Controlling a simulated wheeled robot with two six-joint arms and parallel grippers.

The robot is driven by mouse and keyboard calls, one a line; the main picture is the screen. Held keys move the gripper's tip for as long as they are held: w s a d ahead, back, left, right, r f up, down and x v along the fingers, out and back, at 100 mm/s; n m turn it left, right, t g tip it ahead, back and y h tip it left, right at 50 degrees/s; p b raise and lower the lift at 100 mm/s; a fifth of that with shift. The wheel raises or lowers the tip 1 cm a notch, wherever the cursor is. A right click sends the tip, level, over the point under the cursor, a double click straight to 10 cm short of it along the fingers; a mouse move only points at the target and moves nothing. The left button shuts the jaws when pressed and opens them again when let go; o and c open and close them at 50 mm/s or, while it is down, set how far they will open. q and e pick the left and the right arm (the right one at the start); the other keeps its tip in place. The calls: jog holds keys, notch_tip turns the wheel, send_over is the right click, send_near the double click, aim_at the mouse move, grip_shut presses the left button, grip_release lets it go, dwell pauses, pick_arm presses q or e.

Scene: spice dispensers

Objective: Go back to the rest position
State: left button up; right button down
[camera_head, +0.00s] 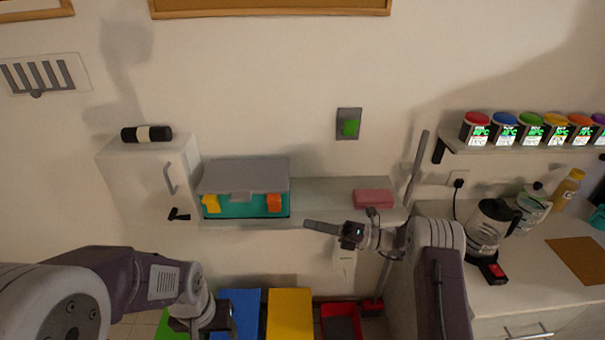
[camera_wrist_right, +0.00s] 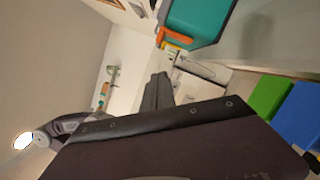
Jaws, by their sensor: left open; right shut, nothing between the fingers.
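My left arm comes in at the lower left of the head view, and my left gripper (camera_head: 212,322) points down near the bottom edge, open and partly cut off by that edge. My right gripper (camera_head: 322,228) is in front of the shelf, pointing left, shut and empty. Its closed dark fingers (camera_wrist_right: 157,92) also show in the right wrist view. Several spice dispensers (camera_head: 502,128) with coloured lids stand in a row on the upper right shelf, away from both grippers.
A grey-lidded teal toolbox (camera_head: 243,209) and a pink block (camera_head: 373,198) sit on the wall shelf. A white cabinet (camera_head: 143,180) carries a dark roll (camera_head: 146,134). Blue (camera_head: 240,312) and yellow (camera_head: 290,312) bins stand below. A kettle (camera_head: 490,228) stands on the right counter.

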jog(key=s+a+r+n+g, duration=0.3)
jog(key=a+r+n, duration=0.1)
jog(key=r, duration=0.5)
jog(key=s+a+n+g+h, duration=0.3)
jog(key=s+n+h, duration=0.15)
jog(key=s, duration=0.65)
jog(key=s+d+f+n+h, duration=1.1)
jog(key=s+d+f+n, duration=0.1)
jog(key=s+f, duration=0.1)
jog(key=w+d+f+n+t+h, duration=0.2)
jog(key=d+n, duration=0.5)
jog(key=n, duration=0.4)
jog(key=shift+w+d+f+t+h, duration=0.15)
jog(key=shift+d+f+t+h, duration=0.1)
jog(key=shift+f+t+h, duration=0.45)
